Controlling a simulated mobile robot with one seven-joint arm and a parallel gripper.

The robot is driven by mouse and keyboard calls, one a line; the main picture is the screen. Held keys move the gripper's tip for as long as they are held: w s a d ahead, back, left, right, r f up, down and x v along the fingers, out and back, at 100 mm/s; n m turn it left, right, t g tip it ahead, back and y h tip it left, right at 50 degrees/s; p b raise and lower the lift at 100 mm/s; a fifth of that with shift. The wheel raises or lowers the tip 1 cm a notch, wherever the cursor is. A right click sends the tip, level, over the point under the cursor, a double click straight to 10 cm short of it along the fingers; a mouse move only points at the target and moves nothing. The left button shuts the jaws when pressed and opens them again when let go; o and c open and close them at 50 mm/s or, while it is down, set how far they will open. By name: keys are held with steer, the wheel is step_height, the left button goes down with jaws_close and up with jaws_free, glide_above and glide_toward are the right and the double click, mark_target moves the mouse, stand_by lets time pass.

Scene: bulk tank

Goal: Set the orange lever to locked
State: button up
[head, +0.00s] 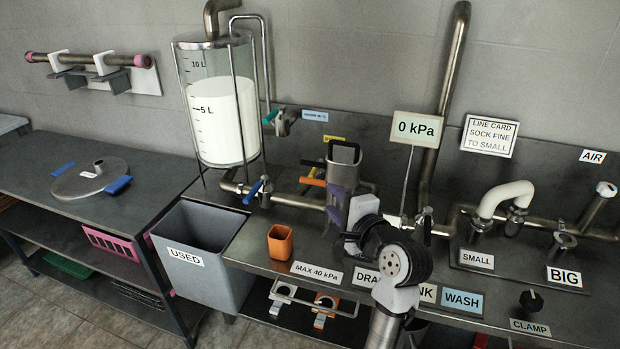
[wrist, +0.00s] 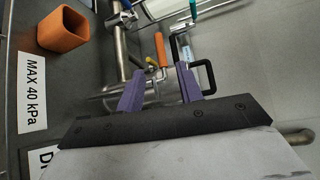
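The orange lever (head: 312,182) is on the steel pipework left of the grey housing with a black handle (head: 345,153) in the head view. In the wrist view the orange lever (wrist: 161,50) shows beyond and between my two purple fingers, its grip lying along the direction they point. My gripper (head: 338,195) is in front of the housing and pipe, to the right of the lever. In the wrist view my gripper (wrist: 159,78) is open, its fingers apart with nothing seen held. I cannot read a locked mark at the lever.
A blue-handled valve (head: 252,191) is on the same pipe to the left. An orange cup (head: 280,242) stands on the bench by the grey USED bin (head: 205,262). The milk tank (head: 222,110) is behind, and a 0 kPa sign (head: 418,128) stands right.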

mark_target(314, 184)
steer(key=p+x, duration=0.1)
steer(key=x, duration=0.9)
steer(key=shift+w+a+p, duration=0.2)
steer(key=shift+w+p, duration=0.15)
jaws_close()
